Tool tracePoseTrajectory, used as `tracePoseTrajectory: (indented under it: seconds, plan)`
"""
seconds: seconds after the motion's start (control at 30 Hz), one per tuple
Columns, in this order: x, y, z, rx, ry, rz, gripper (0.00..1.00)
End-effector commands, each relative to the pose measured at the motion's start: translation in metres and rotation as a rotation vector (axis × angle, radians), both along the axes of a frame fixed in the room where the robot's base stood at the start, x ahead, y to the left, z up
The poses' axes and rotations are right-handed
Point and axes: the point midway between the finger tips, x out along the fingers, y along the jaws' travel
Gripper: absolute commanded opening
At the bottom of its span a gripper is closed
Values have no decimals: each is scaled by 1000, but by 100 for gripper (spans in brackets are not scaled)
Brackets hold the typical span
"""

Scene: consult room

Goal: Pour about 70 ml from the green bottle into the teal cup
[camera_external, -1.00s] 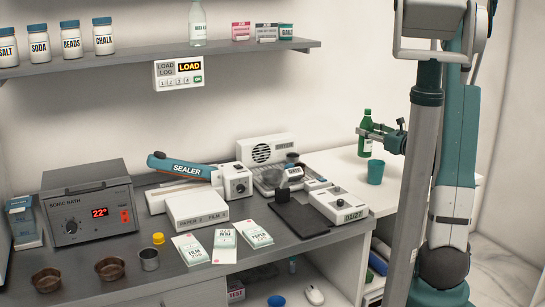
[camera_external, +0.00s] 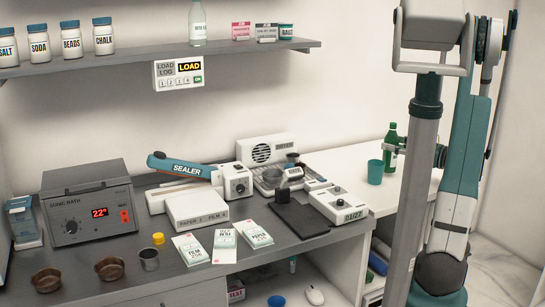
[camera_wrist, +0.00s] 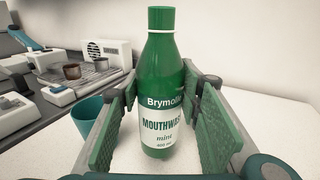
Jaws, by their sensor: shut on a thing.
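The green bottle (camera_external: 392,131) stands upright on the right, beside the white table's far side. In the wrist view the bottle (camera_wrist: 163,72) carries a "Mouthwash mint" label and a green top above a white ring. My gripper (camera_external: 394,147) is shut on the bottle, with a green pad on each side of it in the wrist view (camera_wrist: 163,112). I cannot tell whether its base touches the table. The teal cup (camera_external: 375,172) stands upright just left of the bottle; it also shows in the wrist view (camera_wrist: 88,118), left of my left finger. Its inside contents are hidden.
The white table (camera_external: 345,163) is clear around the cup. Left of it, the grey bench holds a timer box (camera_external: 338,205), a dark pad (camera_external: 300,219), a dryer (camera_external: 266,150) and a sealer (camera_external: 190,168). A shelf (camera_external: 150,60) runs along the wall above.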

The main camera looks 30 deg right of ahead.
Motion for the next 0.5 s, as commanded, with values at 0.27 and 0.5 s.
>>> tracePoseTrajectory:
  seconds: [0.27,0.5]
  plan:
    - [-12,-2,-2,0,0,20,20]
    - [-12,-2,-2,0,0,21,20]
